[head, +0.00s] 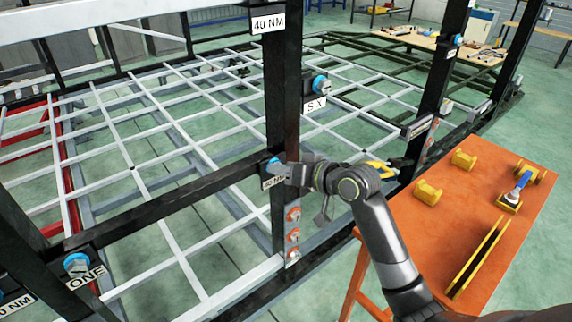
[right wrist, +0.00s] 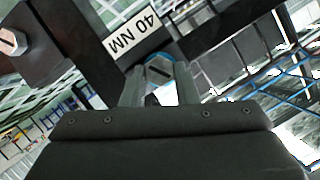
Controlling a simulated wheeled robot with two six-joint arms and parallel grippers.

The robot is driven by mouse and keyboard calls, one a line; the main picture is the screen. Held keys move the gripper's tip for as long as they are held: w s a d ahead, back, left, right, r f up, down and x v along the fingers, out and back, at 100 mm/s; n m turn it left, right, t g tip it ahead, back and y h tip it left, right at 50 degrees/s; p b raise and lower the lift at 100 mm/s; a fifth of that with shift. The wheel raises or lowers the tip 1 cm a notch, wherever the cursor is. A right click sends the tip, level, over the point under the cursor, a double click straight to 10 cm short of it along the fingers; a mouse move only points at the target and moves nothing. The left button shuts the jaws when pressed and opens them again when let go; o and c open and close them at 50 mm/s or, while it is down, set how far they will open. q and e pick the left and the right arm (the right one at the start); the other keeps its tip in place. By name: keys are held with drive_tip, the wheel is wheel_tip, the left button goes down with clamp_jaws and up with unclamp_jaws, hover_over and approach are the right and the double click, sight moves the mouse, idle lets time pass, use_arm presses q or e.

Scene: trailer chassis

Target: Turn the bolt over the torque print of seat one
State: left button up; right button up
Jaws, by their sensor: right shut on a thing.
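A bolt with a blue collar (head: 272,162) sits on the dark post, with a torque print (head: 275,183) under it that my gripper partly covers in the head view. In the right wrist view the print beside this bolt (right wrist: 158,70) reads 40 NM (right wrist: 135,33). My right gripper (head: 285,172) is shut on that bolt's head, and its fingers (right wrist: 150,85) stand on both sides of it. Another blue-collared bolt (head: 77,264) is at lower left above the ONE label (head: 86,278). A partly cut-off NM print (head: 15,304) is at the left edge. My left gripper is out of view.
A bolt by the SIX label (head: 315,104) and a 40 NM print (head: 268,23) are on the post. An orange table (head: 470,195) with yellow blocks stands right. Frame bars surround the arm.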

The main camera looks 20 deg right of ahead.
drive_tip(key=shift+a+r+n+t+h+p, duration=0.15)
drive_tip(key=shift+n+h+p, duration=0.15)
drive_tip(key=shift+n+h, duration=0.25)
drive_tip(key=shift+a+r+n+t+h+p, duration=0.15)
drive_tip(key=shift+n+h+p, duration=0.15)
drive_tip(key=shift+n, duration=0.35)
drive_tip(key=shift+d+f, duration=0.1)
drive_tip(key=o, duration=1)
drive_tip(key=shift+w+f, duration=0.25)
drive_tip(key=shift+s, duration=0.15)
